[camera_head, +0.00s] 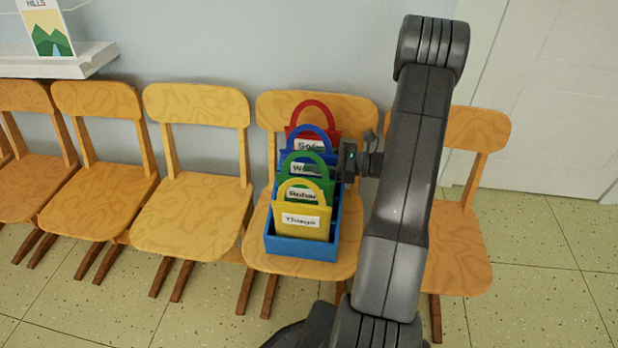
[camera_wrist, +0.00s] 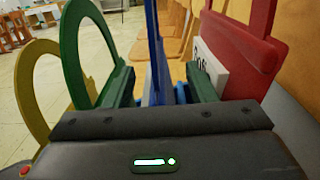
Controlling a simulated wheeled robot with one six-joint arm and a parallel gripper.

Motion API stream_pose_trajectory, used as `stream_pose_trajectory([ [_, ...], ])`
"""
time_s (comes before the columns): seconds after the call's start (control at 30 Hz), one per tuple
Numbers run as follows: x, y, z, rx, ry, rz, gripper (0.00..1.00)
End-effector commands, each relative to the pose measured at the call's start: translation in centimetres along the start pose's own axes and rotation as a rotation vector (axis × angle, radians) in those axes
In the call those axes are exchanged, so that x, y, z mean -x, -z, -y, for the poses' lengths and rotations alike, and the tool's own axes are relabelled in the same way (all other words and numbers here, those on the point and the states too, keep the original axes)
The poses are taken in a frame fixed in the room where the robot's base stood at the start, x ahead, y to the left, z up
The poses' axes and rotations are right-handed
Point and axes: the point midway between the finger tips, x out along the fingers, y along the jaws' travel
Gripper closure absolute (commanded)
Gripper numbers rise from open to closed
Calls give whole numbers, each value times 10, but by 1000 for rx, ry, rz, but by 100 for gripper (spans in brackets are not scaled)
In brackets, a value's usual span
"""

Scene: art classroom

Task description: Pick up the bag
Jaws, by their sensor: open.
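Several fabric-like bags with loop handles stand in a row in a blue box (camera_head: 285,249) on a wooden chair: a yellow bag (camera_head: 302,211) in front, then a green bag (camera_head: 305,163), a blue bag (camera_head: 310,133) and a red bag (camera_head: 313,107) at the back. Each bears a white label. My gripper (camera_head: 347,161) is at the right side of the row, level with the blue bag. In the wrist view my gripper (camera_wrist: 160,85) is open, with the blue bag (camera_wrist: 157,50) edge-on between its fingers. The green bag (camera_wrist: 80,50) is left, the red bag (camera_wrist: 240,45) right.
The chair (camera_head: 350,235) holding the box stands in a row of wooden chairs along the wall. An empty chair (camera_head: 190,215) is to its left, another (camera_head: 465,250) to its right, partly behind my arm. A white shelf (camera_head: 60,65) is at upper left. Front floor is clear.

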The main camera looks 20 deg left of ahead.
Motion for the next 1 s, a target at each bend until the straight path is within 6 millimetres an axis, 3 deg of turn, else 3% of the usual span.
stream_pose_trajectory([
  [0.07,0,0,0,0,0,0,53],
  [0.3,0,0,0,0,0,0,100],
  [0.67,0,-6,0,1,0,0,100],
  [1.0,0,-70,0,4,0,0,100],
])
